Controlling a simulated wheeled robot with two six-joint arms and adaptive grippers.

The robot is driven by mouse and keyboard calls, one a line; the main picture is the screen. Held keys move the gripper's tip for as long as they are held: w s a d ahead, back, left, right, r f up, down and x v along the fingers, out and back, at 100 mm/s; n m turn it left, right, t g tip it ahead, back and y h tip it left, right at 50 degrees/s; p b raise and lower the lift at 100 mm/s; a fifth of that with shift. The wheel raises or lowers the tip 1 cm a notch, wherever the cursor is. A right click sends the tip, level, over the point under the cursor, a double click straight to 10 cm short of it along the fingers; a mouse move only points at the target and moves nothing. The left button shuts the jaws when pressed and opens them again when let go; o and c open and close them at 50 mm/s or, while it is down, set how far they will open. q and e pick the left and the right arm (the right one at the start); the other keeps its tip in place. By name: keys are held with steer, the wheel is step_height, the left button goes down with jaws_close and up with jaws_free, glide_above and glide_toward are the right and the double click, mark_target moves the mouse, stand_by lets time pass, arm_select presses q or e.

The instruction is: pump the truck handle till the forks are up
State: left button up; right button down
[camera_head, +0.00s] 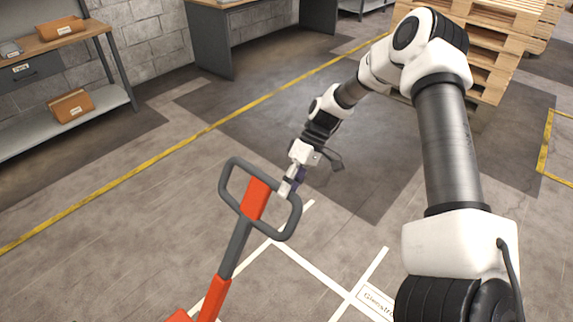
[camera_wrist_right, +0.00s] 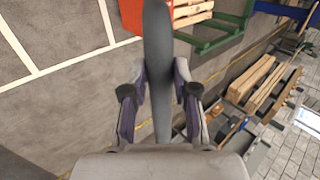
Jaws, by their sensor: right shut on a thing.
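The red and grey truck handle (camera_head: 240,232) rises from the lower left of the head view, tilted, with a grey loop grip around a red centre piece. My right gripper (camera_head: 288,190) is shut on the right side of the loop. In the right wrist view the grey grip bar (camera_wrist_right: 158,75) runs between the two fingers of the right gripper (camera_wrist_right: 160,85). The truck's red body (camera_head: 180,316) just shows at the bottom edge of the head view. The forks cannot be made out in the head view. My left gripper is not in view.
A shelf bench (camera_head: 60,50) with cardboard boxes stands at the left. A grey desk (camera_head: 260,30) stands at the back. Stacked wooden pallets (camera_head: 490,50) are at the upper right. Yellow and white lines mark the floor, which is clear around the handle.

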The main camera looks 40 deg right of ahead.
steer(key=c, duration=0.9)
jaws_free()
steer(key=shift+w, duration=0.1)
steer(key=v, duration=1.2)
steer(key=shift+f, duration=0.1)
